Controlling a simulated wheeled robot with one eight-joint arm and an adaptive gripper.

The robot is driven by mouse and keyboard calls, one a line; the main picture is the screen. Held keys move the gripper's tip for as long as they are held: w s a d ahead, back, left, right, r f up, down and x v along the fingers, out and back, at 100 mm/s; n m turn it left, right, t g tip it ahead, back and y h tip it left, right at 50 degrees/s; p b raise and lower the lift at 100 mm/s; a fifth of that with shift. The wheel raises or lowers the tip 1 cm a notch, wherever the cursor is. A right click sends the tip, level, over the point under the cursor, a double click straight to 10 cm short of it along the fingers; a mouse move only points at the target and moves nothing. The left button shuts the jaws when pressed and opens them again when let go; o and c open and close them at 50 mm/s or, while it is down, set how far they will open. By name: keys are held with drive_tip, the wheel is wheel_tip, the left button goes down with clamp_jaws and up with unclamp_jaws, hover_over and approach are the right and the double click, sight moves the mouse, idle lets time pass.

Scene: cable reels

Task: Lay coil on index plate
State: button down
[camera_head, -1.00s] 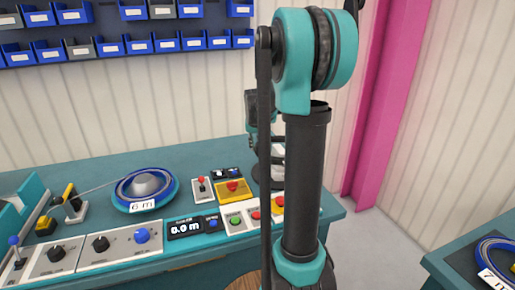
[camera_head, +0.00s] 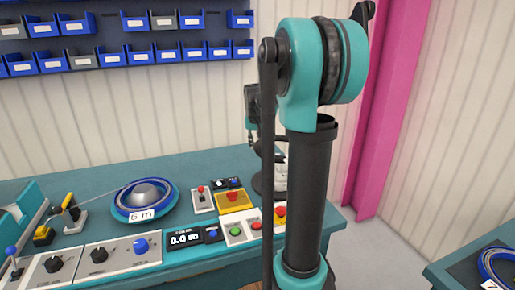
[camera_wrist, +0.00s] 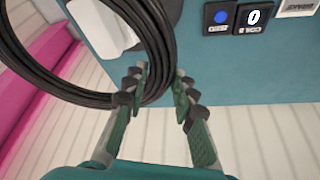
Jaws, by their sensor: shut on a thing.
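My gripper (camera_wrist: 162,82) is shut on the near part of a black cable coil (camera_wrist: 70,92) in the wrist view. The coil is a loose ring of several turns. It reaches left and up out of the frame, over the teal bench. In the head view my arm hides most of the gripper and coil. A dark rounded shape (camera_head: 264,180) shows just left of the arm, and I cannot tell whether it is the coil. I cannot make out the index plate for certain. A white block (camera_wrist: 103,25) shows through the coil's ring.
A blue reel marked 6 m (camera_head: 146,198) sits on the bench. Control panels (camera_head: 100,255), a 0.0 m display (camera_head: 184,238) and a yellow panel with a red knob (camera_head: 236,201) line the front. Another reel (camera_head: 497,262) lies on a bench at right. A pink column (camera_head: 385,110) stands behind.

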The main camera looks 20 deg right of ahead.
drive_tip(key=shift+r, duration=0.35)
wheel_tip(320, 180, up, 10)
idle(0.9)
drive_tip(key=shift+s, duration=0.1)
